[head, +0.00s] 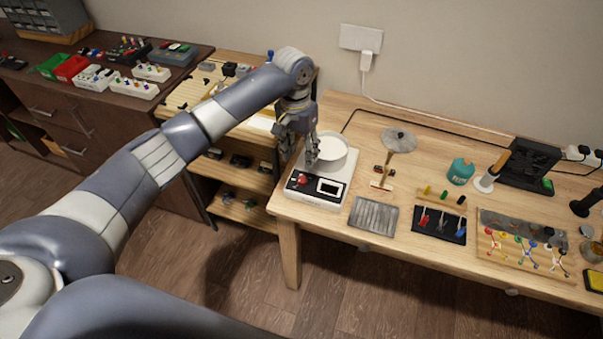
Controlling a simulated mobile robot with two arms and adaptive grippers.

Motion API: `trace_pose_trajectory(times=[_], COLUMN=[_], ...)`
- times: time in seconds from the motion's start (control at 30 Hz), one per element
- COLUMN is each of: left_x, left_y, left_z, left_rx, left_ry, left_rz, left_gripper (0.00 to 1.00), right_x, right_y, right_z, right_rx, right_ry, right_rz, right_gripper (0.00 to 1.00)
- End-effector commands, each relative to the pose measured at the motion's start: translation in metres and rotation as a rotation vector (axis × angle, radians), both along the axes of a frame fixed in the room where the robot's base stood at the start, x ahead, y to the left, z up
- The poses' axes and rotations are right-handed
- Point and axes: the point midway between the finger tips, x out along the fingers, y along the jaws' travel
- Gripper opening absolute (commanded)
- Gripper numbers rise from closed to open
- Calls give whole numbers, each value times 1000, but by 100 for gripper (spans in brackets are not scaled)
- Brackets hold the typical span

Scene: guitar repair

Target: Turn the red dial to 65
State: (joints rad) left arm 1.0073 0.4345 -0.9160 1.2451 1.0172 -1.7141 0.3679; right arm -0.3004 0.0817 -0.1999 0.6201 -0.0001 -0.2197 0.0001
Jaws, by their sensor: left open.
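A white device (344,188) stands at the left end of the wooden table. Its front panel is black, with a small red dial (302,180) on the left and a pale display (329,188) on the right. The reading on the display is too small to make out. A round white pot (333,152) sits on top of the device. My left gripper (302,162) points down just above and behind the red dial, beside the pot. It is open and looks empty. I cannot tell whether a fingertip touches the device. My right gripper is out of view.
A stand with a round grey top (398,140) is right of the device. A grey ribbed tray (374,215) and a black mat with tools (439,224) lie along the front edge. A black cord (433,118) runs behind. A shelf unit (243,211) stands left.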

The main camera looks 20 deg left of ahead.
Motion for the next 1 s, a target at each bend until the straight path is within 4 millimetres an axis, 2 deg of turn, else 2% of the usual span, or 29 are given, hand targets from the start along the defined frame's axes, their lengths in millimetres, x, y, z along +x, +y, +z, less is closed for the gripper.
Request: trace_pose_trajectory(times=[0.2,0.4,0.6,0.87,0.9,1.0], left_x=[-2,-2,-2,-2,-2,-2], left_y=[-3,-5,-5,-6,-6,-6], left_z=[-43,-75,-90,-91,-91,-91], left_rx=[1,0,1,1,1,1], left_ry=[5,3,1,0,0,0], left_rz=[0,0,-2,-2,-2,-2], left_gripper=[44,44,44,44,40,17], right_x=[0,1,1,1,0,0], right_y=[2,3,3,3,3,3], right_z=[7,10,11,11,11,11], right_rx=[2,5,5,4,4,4], right_ry=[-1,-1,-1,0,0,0], right_rz=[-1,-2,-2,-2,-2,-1], right_gripper=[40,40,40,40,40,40])
